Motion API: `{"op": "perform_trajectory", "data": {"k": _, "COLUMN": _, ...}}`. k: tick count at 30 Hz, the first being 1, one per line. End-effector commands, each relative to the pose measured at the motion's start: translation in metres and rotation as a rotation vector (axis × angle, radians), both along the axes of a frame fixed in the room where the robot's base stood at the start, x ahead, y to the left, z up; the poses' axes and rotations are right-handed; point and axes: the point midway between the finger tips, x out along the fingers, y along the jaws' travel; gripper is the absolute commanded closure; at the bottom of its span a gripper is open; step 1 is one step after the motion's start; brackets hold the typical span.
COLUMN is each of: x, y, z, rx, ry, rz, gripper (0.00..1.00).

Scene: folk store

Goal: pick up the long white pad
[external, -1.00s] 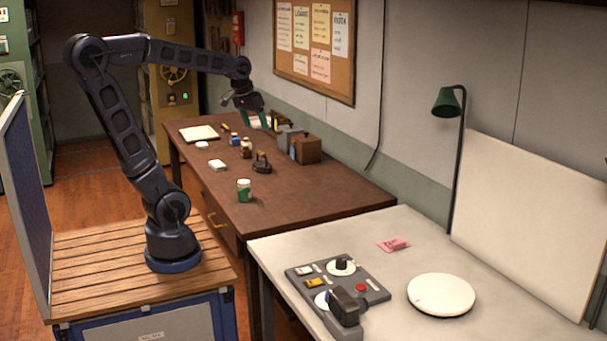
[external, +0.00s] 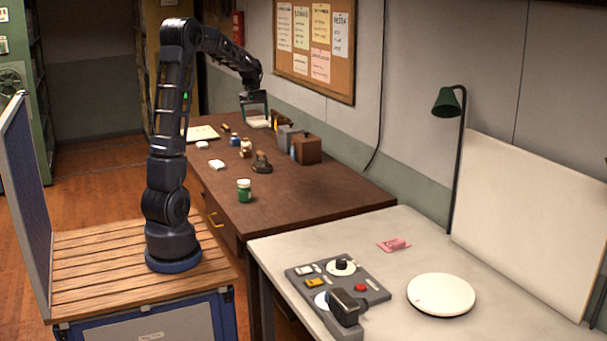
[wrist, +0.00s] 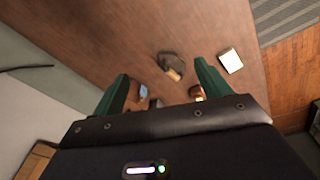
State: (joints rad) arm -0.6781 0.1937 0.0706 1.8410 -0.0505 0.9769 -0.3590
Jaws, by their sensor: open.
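A white block-like pad (external: 217,165) lies flat near the left edge of the brown desk. In the wrist view a white pad (wrist: 230,61), longer than wide, lies just beyond the right finger, outside the jaws. A smaller white piece (external: 202,145) lies farther back on the desk. I cannot tell for certain which is the long pad. My gripper (external: 255,118) is open and empty, above the far part of the desk, behind and right of the white pad. Its green fingers (wrist: 160,69) point downward and show wide apart in the wrist view.
A dark stamp-like object (external: 261,163), small bottles (external: 246,147) and a green jar (external: 244,190) stand on the desk (external: 310,193). A brown box (external: 307,149) and grey box stand by the wall. The front right of the desk is clear.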

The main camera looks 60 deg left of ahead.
Motion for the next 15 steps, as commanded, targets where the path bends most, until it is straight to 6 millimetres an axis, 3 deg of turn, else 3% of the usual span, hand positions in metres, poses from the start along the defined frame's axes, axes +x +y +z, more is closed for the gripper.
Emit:
{"op": "perform_trajectory", "data": {"k": 1, "x": -0.002, "y": 0.024, "z": -0.012, "rx": -0.009, "ry": 0.009, "rz": 0.040, "gripper": 0.24}}
{"op": "perform_trajectory", "data": {"k": 7, "x": -0.015, "y": 0.106, "z": -0.054, "rx": -0.036, "ry": 0.035, "rz": 0.191, "gripper": 0.24}}
{"op": "perform_trajectory", "data": {"k": 15, "x": -0.054, "y": 0.211, "z": -0.121, "rx": -0.071, "ry": 0.069, "rz": 0.390, "gripper": 0.24}}
